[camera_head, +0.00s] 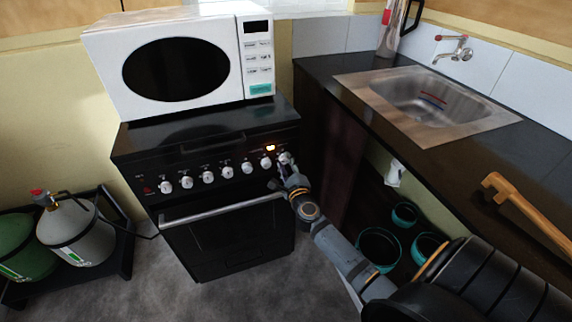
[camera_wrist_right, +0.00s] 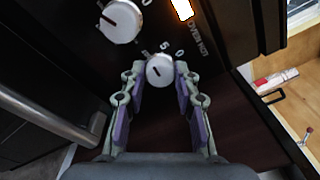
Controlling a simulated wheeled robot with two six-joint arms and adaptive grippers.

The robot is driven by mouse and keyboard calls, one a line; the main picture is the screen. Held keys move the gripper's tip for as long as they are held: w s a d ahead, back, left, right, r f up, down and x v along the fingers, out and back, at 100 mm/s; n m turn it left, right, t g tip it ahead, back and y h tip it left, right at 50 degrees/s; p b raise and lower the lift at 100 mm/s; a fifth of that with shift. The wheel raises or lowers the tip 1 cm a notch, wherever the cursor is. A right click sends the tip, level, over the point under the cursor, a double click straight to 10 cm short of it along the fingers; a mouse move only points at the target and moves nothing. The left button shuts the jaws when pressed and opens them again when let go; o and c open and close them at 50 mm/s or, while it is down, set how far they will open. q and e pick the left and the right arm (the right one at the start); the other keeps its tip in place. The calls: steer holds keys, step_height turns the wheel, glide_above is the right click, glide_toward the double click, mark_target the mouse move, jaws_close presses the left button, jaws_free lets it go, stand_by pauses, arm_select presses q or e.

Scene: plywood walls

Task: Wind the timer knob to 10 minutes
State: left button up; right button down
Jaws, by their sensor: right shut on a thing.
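The timer knob (camera_wrist_right: 159,70) is a small white round knob at the right end of the black stove's front panel. The marks 5 and 0 show beside it in the right wrist view. A short dark line shows on its face; I cannot read the exact setting. My right gripper (camera_wrist_right: 159,82) has a finger on each side of the knob and is shut on it. In the head view the right gripper (camera_head: 287,167) reaches the knob from the lower right and partly hides it. My left gripper is in neither view.
A lit orange lamp (camera_head: 270,148) is above the neighbouring white knob (camera_head: 266,162). The oven handle (camera_head: 222,208) runs below. A white microwave (camera_head: 178,62) stands on the stove. A counter with a sink (camera_head: 430,100) is to the right, with teal-rimmed containers (camera_head: 379,247) below.

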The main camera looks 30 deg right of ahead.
stand_by(0.5)
steer(key=c, duration=1)
jaws_free()
steer(key=shift+c, duration=0.2)
steer(key=shift+o, duration=0.2)
steer(key=shift+s, duration=0.1)
steer(key=v, duration=1.2)
